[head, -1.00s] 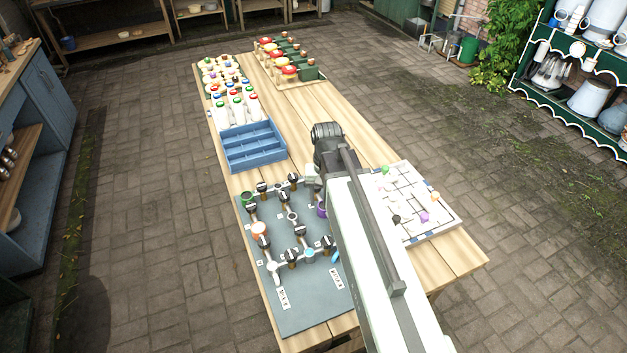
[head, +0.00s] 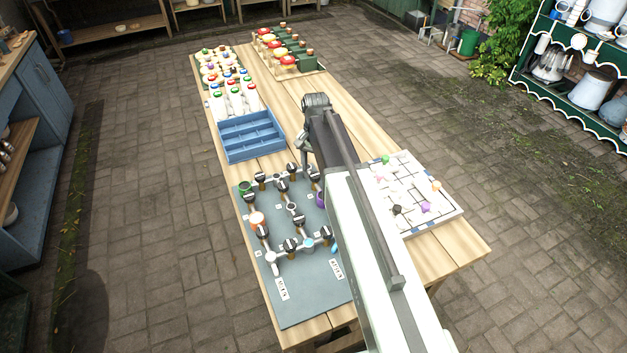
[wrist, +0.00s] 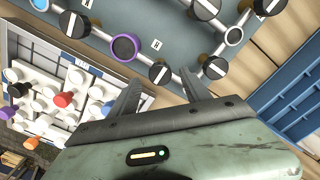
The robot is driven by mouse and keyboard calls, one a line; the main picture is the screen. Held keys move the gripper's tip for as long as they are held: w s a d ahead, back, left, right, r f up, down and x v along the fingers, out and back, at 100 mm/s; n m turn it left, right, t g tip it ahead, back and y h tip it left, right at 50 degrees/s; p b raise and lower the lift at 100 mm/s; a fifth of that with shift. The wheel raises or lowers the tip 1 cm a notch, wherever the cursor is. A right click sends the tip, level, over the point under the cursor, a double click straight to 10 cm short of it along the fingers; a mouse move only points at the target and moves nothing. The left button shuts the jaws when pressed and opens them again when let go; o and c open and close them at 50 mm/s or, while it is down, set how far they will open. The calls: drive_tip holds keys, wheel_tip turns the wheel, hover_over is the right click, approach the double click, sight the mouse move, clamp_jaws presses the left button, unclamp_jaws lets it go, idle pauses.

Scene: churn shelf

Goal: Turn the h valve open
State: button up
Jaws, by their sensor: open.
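The grey valve board (head: 290,295) lies on the table, with pipes and several black-capped valves with white bars. My gripper (head: 304,146) is at the board's far right corner, partly hidden by my arm in the head view. In the wrist view my gripper (wrist: 160,76) is open and empty, its two fingers apart. A black valve (wrist: 161,73) shows between the fingertips, and another black valve (wrist: 215,67) is to their right. A small white letter tile (wrist: 157,44) lies by the first valve; its letter is too small to read surely. I cannot tell which valve is h.
A purple-rimmed cup (wrist: 125,47) stands on the board near the fingers. A white board with small coloured pieces (head: 425,190) lies to the right. A blue divided tray (head: 252,137) is beyond the valve board.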

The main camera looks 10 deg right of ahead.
sight(315, 177)
wheel_tip(315, 177, down, 3)
drive_tip(key=shift+r+b, duration=0.15)
drive_tip(key=shift+b, duration=0.5)
drive_tip(key=shift+r, duration=0.15)
clamp_jaws()
drive_tip(key=shift+a, duration=0.1)
